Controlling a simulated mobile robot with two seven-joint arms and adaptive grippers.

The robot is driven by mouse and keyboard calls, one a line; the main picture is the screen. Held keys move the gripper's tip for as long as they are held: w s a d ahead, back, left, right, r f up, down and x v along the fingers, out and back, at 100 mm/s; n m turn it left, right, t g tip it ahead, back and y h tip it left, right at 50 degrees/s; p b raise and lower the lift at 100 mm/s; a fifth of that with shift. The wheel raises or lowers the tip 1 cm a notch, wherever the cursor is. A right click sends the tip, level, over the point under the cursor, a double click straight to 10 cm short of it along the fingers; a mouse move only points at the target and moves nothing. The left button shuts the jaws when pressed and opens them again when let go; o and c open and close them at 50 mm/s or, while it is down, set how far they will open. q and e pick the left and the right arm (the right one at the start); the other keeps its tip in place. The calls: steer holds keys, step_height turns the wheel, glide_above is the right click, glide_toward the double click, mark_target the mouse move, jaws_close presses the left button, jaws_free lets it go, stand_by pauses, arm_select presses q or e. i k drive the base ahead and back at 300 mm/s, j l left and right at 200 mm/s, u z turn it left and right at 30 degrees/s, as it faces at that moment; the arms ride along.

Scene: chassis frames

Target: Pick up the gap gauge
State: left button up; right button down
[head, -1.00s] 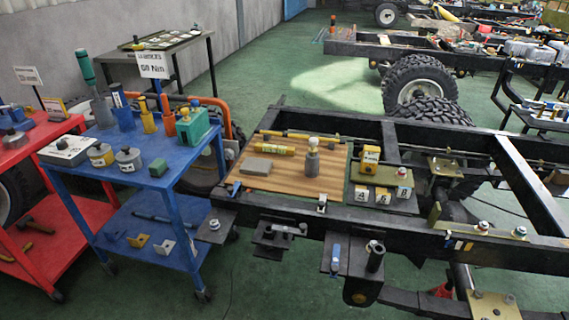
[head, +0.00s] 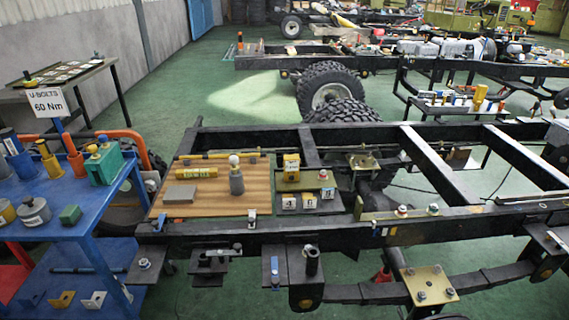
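I cannot tell for sure which thing is the gap gauge. On the black chassis frame in the head view lies a wooden board (head: 215,208). It bears a yellow cylinder with small lettering (head: 197,172), a grey block (head: 180,194) and an upright grey cylinder with a pale round top (head: 236,180). Just right of the board stands a yellow block with a white label (head: 291,166). In front of it are small white numbered blocks (head: 308,201), on a dark plate. Neither of my grippers is in view.
A blue cart (head: 95,205) with tools, canisters and a green box (head: 104,165) stands at the left. A sign reading U-BOLTS 60 Nm (head: 47,102) rises behind it. The chassis frame (head: 350,232) has open gaps between its beams. Green floor (head: 190,110) is clear behind.

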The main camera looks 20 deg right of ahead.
mark_target(292, 162)
steer(key=i+j, duration=0.7)
steer(key=i+j+z, duration=0.1)
steer(key=z, duration=0.35)
steer(key=i+j+z, duration=0.1)
steer(key=z, duration=0.4)
steer(key=i+j+z, duration=0.1)
steer(key=z, duration=0.35)
steer(key=j, duration=0.1)
